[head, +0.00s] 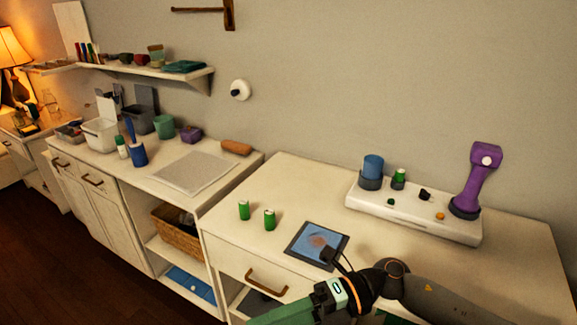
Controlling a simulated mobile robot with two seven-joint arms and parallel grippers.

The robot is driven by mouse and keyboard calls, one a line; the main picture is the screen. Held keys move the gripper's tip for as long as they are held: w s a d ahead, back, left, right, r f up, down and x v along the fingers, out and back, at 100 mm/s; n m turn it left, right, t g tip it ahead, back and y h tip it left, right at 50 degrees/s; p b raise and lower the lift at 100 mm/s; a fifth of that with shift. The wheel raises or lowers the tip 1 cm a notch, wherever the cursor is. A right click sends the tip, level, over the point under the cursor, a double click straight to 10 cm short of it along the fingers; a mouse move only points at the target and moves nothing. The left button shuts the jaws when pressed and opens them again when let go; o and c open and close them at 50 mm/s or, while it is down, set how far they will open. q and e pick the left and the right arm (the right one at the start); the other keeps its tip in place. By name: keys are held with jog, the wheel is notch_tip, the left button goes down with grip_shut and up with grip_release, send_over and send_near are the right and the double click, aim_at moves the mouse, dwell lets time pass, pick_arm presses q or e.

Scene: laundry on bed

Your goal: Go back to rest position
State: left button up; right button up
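One of my arms, which I take to be the right one, reaches in from the lower right corner, low in front of the white cabinet (400,262). Its dark wrist bends left to a light grey and teal band and a green end part (285,314) that runs out of the bottom edge. My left gripper is not in view.
A dark-framed blue mat (305,238) lies on the cabinet top behind the wrist, beside two green cans (257,214). A white tray (410,219) carries a purple device (480,178) and a blue cylinder (373,165). A wicker basket (176,228) sits on a lower shelf.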

jog(key=w+m+t+y, duration=0.4)
jog(key=w+m+t, duration=0.3)
jog(key=m+t, duration=0.8)
jog(key=w+d+f+m+t+h, duration=0.2)
jog(key=d+f+m+t+h, duration=0.55)
jog(key=m, duration=0.65)
jog(key=s+d+f+m+g+h, duration=0.4)
jog(key=s+d+f+h, duration=0.1)
jog(key=f, duration=0.6)
jog(key=s+d+f+m+g+h, duration=0.4)
jog(key=s+d+f, duration=0.3)
jog(key=s+f, duration=0.3)
jog(key=shift+s+f+m+h, duration=0.15)
jog(key=shift+f+m+h, duration=0.25)
jog(key=shift+m+h, duration=0.25)
